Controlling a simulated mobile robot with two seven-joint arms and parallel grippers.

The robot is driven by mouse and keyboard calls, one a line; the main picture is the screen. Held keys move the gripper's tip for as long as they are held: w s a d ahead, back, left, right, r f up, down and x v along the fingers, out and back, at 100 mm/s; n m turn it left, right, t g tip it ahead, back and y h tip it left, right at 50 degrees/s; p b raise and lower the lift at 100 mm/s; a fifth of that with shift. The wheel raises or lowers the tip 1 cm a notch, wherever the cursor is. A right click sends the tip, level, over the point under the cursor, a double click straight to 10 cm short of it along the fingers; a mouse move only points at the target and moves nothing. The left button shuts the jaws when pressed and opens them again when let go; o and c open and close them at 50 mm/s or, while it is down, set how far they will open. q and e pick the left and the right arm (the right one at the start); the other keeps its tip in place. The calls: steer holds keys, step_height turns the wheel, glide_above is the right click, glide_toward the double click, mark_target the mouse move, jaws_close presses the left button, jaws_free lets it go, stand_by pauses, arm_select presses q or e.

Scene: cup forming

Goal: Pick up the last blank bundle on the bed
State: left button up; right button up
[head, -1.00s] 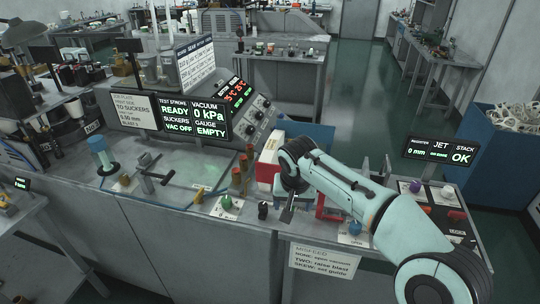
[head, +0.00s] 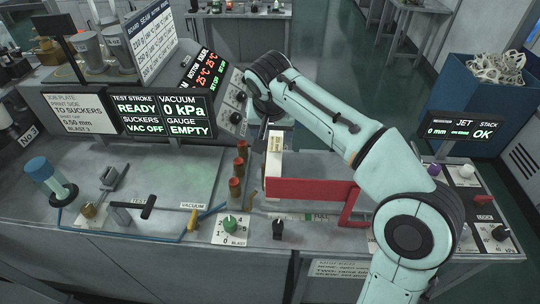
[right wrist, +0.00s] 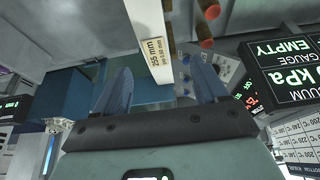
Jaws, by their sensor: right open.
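The blank bundle (head: 275,158) is a narrow white block with a printed label, standing by the red bracket (head: 312,189) on the bed. In the right wrist view the white bundle (right wrist: 148,25) carries a label reading 255 mm. My right gripper (head: 263,130) is at the bundle's top end in the head view, its fingers mostly hidden by the wrist. In the right wrist view the gripper (right wrist: 160,85) is open, with one finger on each side of the bundle's line and visible gaps. I cannot tell how deep the fingers reach. My left gripper is out of view.
Red-topped posts (head: 238,168) stand just left of the bundle. The display panel (head: 160,115) rises behind, reading vacuum 0 kPa and gauge empty. Knobs, including a green blast knob (head: 229,223), line the front edge. A blue bin (head: 485,90) stands at back right.

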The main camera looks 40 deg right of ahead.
mark_target(275, 144)
steer(key=x, duration=0.5)
steer(key=shift+s, duration=0.25)
steer(key=shift+w+d+f, duration=0.15)
steer(key=shift+w+f, duration=0.1)
steer(key=shift+f, duration=0.2)
steer(key=x, duration=0.5)
steer(key=shift+d+b, duration=0.3)
steer(key=shift+s, duration=0.1)
steer(key=shift+c, duration=0.3)
jaws_close()
steer(key=shift+r, duration=0.15)
